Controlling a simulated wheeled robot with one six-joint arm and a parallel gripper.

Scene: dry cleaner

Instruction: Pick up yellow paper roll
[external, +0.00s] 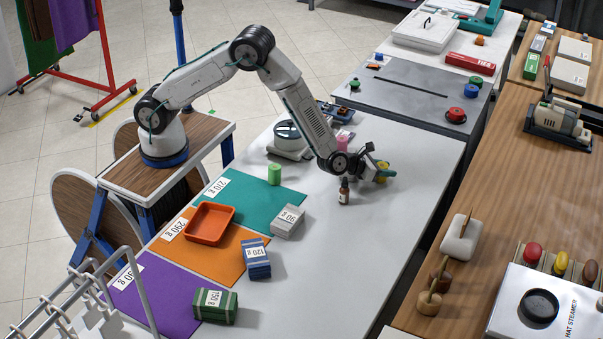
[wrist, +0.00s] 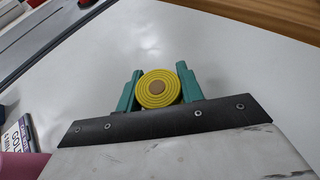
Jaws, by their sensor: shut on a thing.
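The yellow paper roll (wrist: 158,89) shows end-on in the wrist view, with yellow rings around a brown core. My gripper (wrist: 158,88) has its two green fingers closed against the left and right sides of the roll. In the external view the yellow roll (external: 382,167) is a small patch at my gripper (external: 381,172), over the far right part of the white table. The wrist hides part of it. I cannot tell whether the roll touches the table.
A dark dropper bottle (external: 344,192) stands just in front of my gripper. A pink roll (external: 345,141) and a scale (external: 290,139) are behind the arm. A green roll (external: 275,174), an orange tray (external: 209,223) and banded stacks lie at left. The table's front middle is clear.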

